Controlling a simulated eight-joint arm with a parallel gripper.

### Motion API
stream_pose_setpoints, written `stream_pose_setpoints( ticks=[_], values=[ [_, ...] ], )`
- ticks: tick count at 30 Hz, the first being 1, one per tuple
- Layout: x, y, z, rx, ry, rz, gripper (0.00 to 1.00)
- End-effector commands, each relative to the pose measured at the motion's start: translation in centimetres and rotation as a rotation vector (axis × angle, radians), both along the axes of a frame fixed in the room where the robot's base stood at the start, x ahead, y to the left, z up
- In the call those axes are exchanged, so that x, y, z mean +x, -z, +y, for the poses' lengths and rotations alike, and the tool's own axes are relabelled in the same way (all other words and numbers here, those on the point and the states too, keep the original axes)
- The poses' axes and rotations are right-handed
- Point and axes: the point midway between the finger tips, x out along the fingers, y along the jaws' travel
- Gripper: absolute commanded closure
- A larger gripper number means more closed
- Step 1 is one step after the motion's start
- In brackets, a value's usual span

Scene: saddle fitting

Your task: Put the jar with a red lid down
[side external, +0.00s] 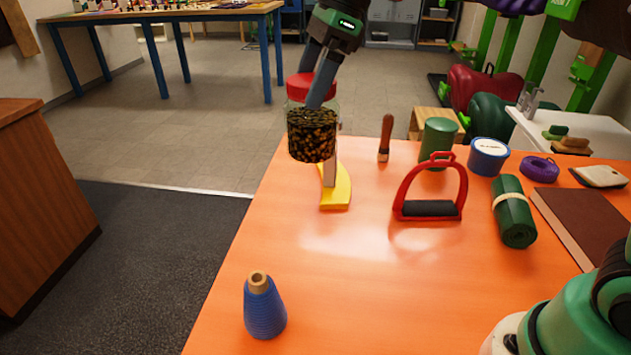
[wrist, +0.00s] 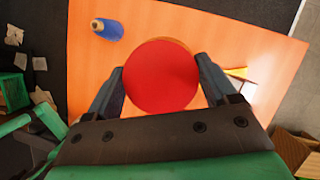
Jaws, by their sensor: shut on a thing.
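The jar (side external: 312,133) is clear, with dark brown and amber contents and a red lid (side external: 300,86). My gripper (side external: 318,95) is shut on the jar near its top, and the jar looks upright. In the side view it appears near the table's far left edge, in front of or above a yellow curved piece; its exact height over the table I cannot tell. In the wrist view the round red lid (wrist: 161,77) fills the space between the two fingers (wrist: 160,85) and hides the jar's body.
The orange table (side external: 300,280) has free room in its middle and front.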

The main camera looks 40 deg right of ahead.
Motion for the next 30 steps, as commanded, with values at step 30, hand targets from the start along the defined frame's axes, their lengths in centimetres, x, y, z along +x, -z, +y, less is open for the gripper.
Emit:
stream_pose_setpoints(
  ticks=[30],
  values=[
    [-0.1, 17.1, 0.1, 0.0, -0.001, 0.0, 1.0]
  ],
)
